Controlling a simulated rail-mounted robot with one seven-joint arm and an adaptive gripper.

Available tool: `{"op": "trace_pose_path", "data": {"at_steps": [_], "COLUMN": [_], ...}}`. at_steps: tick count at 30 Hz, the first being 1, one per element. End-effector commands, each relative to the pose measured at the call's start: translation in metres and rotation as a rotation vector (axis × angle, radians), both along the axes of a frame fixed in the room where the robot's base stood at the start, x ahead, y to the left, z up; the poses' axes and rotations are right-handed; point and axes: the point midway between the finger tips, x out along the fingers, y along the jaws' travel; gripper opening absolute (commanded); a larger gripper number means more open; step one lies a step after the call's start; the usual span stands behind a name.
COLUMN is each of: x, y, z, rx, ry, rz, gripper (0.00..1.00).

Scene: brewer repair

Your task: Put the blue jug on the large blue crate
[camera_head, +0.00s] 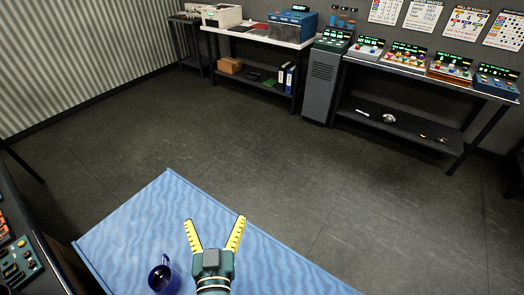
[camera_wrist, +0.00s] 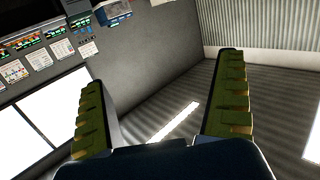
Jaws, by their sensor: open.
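A dark blue jug (camera_head: 160,279) stands upright near the front edge of a light blue surface (camera_head: 165,205) in the head view, which may be the top of the large blue crate. My gripper (camera_head: 215,234) is open and empty to the right of the jug, apart from it, over the same blue surface. Its yellow fingers are spread and point away from my body. In the wrist view the open fingers (camera_wrist: 165,105) hold nothing, and neither the jug nor the blue surface shows there. The front part of the blue surface is cut off by the picture edge.
A panel with buttons (camera_head: 18,262) stands at the left edge. Along the far wall are a white-topped table (camera_head: 262,38) with a blue box (camera_head: 292,25), a grey cabinet (camera_head: 321,85) and a long bench with control panels (camera_head: 408,57). The floor between is clear.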

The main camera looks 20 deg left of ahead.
Motion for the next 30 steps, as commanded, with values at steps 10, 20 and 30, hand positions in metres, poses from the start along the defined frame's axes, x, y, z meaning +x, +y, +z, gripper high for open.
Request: {"op": "trace_pose_path", "data": {"at_steps": [10, 20, 30], "x": [0.002, -0.03, -0.03], "y": [-0.243, -0.285, -0.284], "z": [0.267, 0.308, 0.356], "rx": [0.097, 0.074, 0.078], "ry": [-0.366, -0.444, -0.444], "rz": [-0.44, -0.515, -0.513], "gripper": [1.0, 1.0, 1.0]}}
